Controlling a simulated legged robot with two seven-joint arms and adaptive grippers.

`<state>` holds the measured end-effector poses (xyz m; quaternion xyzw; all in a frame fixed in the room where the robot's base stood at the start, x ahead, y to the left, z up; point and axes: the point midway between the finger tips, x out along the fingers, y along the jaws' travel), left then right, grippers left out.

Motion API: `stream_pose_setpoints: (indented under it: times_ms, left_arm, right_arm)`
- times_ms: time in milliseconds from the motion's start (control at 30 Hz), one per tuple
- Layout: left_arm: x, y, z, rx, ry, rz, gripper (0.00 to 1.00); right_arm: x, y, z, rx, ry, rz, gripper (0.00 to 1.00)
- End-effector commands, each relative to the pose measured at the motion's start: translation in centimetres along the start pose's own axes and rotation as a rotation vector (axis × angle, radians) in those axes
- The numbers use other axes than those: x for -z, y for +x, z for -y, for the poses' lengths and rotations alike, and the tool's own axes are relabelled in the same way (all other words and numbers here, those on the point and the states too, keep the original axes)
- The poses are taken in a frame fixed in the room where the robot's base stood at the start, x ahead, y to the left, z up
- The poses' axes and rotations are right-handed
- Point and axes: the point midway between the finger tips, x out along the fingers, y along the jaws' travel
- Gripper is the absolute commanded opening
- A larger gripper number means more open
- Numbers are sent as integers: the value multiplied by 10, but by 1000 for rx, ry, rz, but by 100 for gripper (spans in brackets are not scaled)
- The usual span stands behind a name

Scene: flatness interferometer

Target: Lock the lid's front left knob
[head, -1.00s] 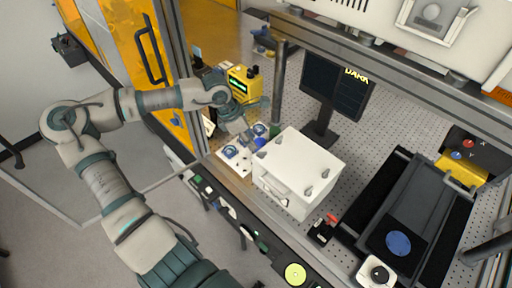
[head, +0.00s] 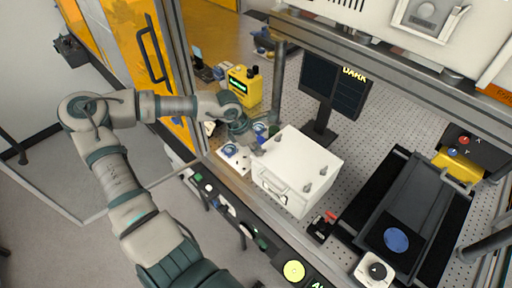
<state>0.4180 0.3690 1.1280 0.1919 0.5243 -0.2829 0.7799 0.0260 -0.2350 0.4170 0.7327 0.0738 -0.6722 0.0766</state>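The white box with its lid (head: 302,157) stands on the perforated table in the middle of the head view. Small grey knobs show on the lid, one at its right corner (head: 323,170) and one at its near corner (head: 307,196). A handle is on the box's front face. My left gripper (head: 257,143) is at the lid's left corner, beside or over the knob area there. The fingers overlap small dark parts, so the front left knob, its contact and the finger opening are unclear. My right gripper is out of view.
A white plate with blue parts (head: 232,159) lies left of the box, below my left arm. A yellow device (head: 244,86) and a post stand behind. A monitor (head: 336,86) reading DARK is behind the box. A dark stage (head: 424,192) is at right.

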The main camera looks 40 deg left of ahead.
Motion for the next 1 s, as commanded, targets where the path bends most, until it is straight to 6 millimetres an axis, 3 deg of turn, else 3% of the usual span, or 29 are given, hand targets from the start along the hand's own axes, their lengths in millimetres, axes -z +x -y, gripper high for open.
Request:
stream_pose_setpoints:
  times_ms: [233, 567, 933, 967, 1000]
  left_arm:
    - [-3, -2, 0, 4, 2, 19, 0]
    - [-4, -1, 0, 16, 38, 19, 0]
    - [-4, 2, -3, 109, 268, 20, 0]
    - [-4, 2, -3, 120, 294, 20, 0]
    - [-4, 2, -4, 133, 327, 20, 0]
  right_arm:
    - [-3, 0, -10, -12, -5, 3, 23]
    - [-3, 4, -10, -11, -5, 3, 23]
    - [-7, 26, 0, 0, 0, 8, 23]
    - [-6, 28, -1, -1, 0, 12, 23]
    - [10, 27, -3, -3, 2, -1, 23]
